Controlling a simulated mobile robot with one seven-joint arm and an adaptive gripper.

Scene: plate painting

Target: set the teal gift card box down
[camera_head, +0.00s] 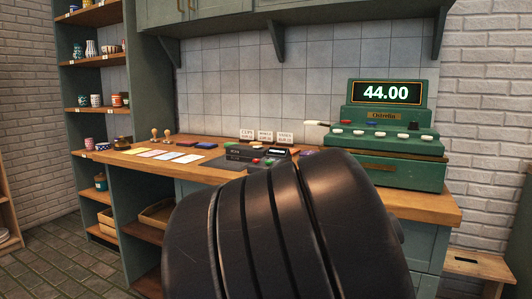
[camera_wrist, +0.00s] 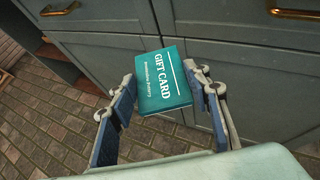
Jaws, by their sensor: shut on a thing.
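The teal gift card box (camera_wrist: 163,80) has white "GIFT CARD" lettering on its face. In the wrist view it sits between the two fingers of my gripper (camera_wrist: 163,97), which is shut on its sides. Dark cabinet fronts stand behind the box and brick floor shows below them. In the head view my dark arm fills the lower middle and hides the gripper and the box.
A wooden counter (camera_head: 440,203) carries a green cash register (camera_head: 385,145) showing 44.00, small price signs, a card terminal, stamps and flat cards. Shelves with pots (camera_head: 92,48) stand at the left. Cabinet drawers with brass handles (camera_wrist: 296,14) are close in the wrist view.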

